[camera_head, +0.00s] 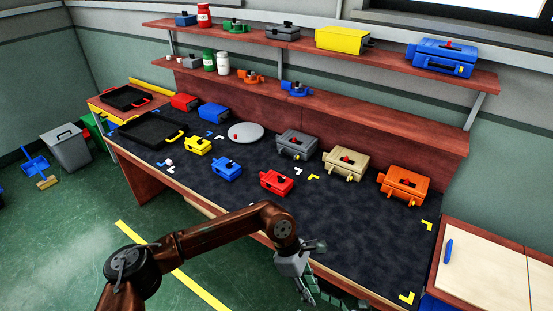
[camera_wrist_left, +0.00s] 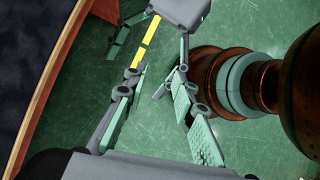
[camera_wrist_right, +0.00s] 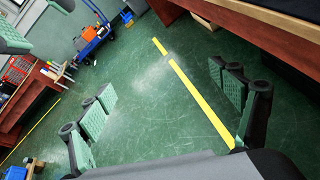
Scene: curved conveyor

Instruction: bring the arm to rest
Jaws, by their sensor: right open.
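My left arm reaches across the lower middle of the head view. Its gripper (camera_head: 312,277) hangs in front of the dark bench top (camera_head: 350,235), near the front edge. Another grey gripper part shows at the top of the left wrist view.
Toolboxes, including an orange one (camera_head: 404,186) and a red one (camera_head: 277,182), stand on the bench. Shelves (camera_head: 290,92) with boxes and jars rise behind. A wooden side table (camera_head: 485,275) is at right.

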